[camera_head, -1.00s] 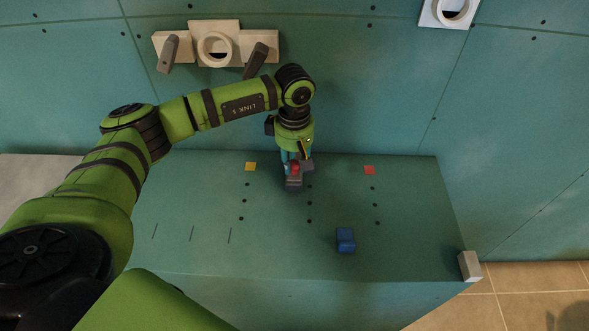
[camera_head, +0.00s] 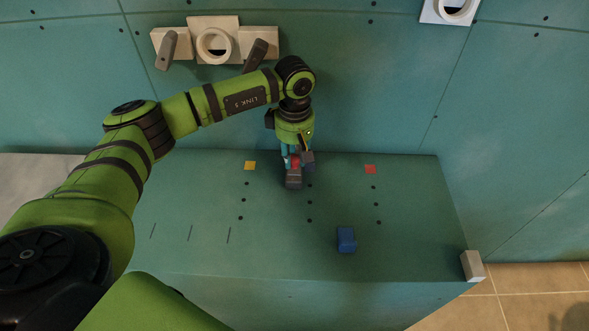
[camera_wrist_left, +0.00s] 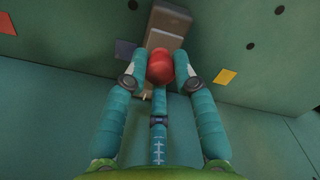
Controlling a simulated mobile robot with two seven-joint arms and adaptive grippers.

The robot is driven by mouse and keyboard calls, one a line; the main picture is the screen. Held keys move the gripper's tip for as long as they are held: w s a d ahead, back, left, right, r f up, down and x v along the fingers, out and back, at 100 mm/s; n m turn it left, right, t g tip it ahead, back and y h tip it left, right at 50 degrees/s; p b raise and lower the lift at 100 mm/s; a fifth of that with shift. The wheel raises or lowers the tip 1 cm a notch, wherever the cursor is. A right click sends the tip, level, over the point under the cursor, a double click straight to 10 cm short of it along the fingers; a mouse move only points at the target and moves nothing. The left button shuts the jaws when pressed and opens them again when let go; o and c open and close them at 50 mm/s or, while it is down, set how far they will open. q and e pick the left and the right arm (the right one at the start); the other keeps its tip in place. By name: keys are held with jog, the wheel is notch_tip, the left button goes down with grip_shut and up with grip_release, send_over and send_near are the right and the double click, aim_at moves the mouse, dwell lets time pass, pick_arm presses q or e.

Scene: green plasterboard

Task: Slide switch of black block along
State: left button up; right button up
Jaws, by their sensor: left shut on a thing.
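The black block (camera_head: 293,182) is a dark grey-brown block on the green ledge, near the wall. It also shows in the left wrist view (camera_wrist_left: 168,22), at the top. Its switch is a red knob (camera_wrist_left: 160,66), round in the left wrist view; only a small red part (camera_head: 295,161) shows in the head view. My left gripper (camera_head: 293,160) points down at the block. My right gripper is not in view.
A blue block (camera_head: 346,239) stands on the ledge (camera_head: 280,245) to the front right. Yellow (camera_head: 250,166) and red (camera_head: 370,169) squares mark the ledge on either side. A white fixture (camera_head: 214,46) with dark handles is on the wall. A pale block (camera_head: 472,266) sits at the ledge's right corner.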

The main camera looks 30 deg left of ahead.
pick_arm(q)
jog(key=shift+w+a+b, duration=0.35)
jog(key=shift+w+b, duration=0.25)
jog(key=shift+w, duration=0.1)
jog(key=shift+w+r, duration=0.1)
dwell(0.4)
jog(key=o, duration=1)
jog(key=shift+a, duration=0.1)
jog(key=shift+r, duration=0.15)
jog(key=shift+w+r, duration=0.1)
jog(key=shift+r, duration=0.2)
jog(key=r, duration=0.7)
jog(key=shift+s+d, duration=0.2)
jog(key=shift+s+a+r, duration=0.1)
jog(key=shift+a+r, duration=0.1)
jog(key=shift+r, duration=0.05)
